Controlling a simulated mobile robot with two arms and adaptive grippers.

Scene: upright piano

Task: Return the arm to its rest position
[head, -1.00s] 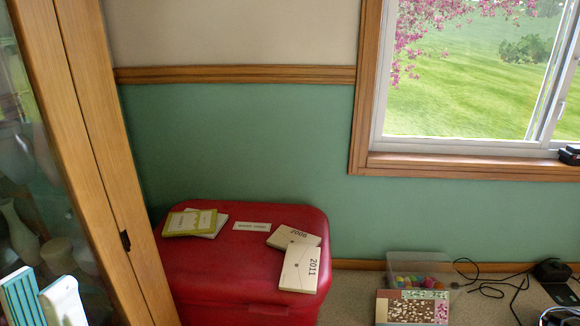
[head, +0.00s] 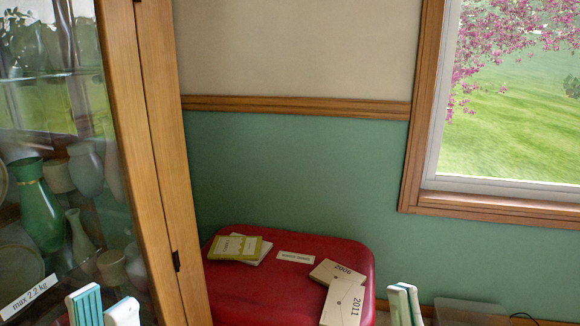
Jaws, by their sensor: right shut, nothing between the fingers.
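My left gripper (head: 103,309) shows at the bottom left of the head view, in front of the glass cabinet. Its two pale fingers with teal pads stand apart with nothing seen between them. My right gripper (head: 405,304) shows at the bottom, right of the red chest. Its fingers are together and hold nothing. Only the fingertips of both grippers are in view; the rest of both arms is hidden below the frame.
A wooden glass-door cabinet (head: 160,140) with vases stands at the left. A red chest (head: 230,285) bears a green-covered book (head: 235,247), a label and pale booklets (head: 343,303). A clear box (head: 468,312) sits at the lower right, below the window.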

